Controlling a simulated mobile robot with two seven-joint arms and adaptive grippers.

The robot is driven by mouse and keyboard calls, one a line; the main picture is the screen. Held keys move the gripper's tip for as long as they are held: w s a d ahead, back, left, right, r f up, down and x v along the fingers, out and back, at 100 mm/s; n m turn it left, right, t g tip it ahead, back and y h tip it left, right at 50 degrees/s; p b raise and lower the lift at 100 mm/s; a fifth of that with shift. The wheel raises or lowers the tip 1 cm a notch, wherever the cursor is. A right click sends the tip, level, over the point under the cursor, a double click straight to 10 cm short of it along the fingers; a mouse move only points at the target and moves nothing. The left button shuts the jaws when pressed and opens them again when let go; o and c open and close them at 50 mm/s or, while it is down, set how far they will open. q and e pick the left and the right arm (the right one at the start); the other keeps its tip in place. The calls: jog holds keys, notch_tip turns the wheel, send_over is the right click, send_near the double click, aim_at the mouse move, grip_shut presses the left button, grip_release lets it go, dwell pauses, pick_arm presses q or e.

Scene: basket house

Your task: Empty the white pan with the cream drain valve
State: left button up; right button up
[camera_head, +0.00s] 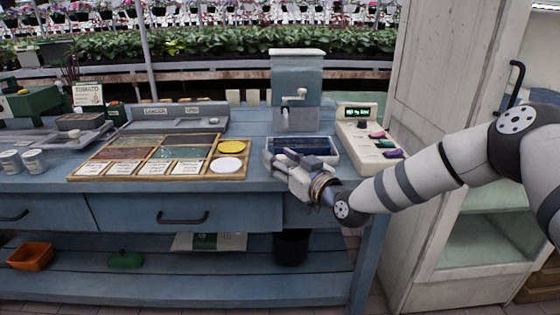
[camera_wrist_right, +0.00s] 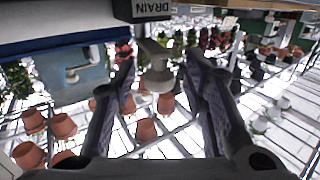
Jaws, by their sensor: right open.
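In the right wrist view, the cream drain valve (camera_wrist_right: 157,72) hangs between the two spread fingers of my right gripper, below a black DRAIN label (camera_wrist_right: 151,9). The fingers are open, with gaps showing on both sides of the valve. The valve is hidden in the head view. My left gripper is not in view.
The dispenser (camera_head: 296,72) with a cream crank stands behind the pan. A cream control box (camera_head: 366,140) with coloured switches stands to its right. A wooden sorting tray (camera_head: 206,176) with a yellow and a white disc lies left. A white cabinet (camera_head: 425,110) rises at right.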

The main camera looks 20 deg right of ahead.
jog(key=shift+w, duration=0.2)
grip_shut()
jog(key=shift+a+r+m+h+p, duration=0.35)
jog(key=shift+r+m+h+p, duration=0.15)
jog(key=shift+h+p, duration=0.15)
jog(key=shift+a+f+m+t+h, duration=0.1)
jog(key=shift+m+t+h, duration=0.2)
jog(key=shift+h, duration=0.25)
jog(key=shift+w+f+m+h+p, duration=0.1)
jog(key=shift+f+m+h+p, duration=0.2)
jog(key=shift+h, duration=0.2)
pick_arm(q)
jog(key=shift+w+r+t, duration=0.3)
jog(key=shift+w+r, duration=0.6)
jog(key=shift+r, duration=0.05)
pick_arm(e)
grip_release()
jog(key=shift+f, duration=0.1)
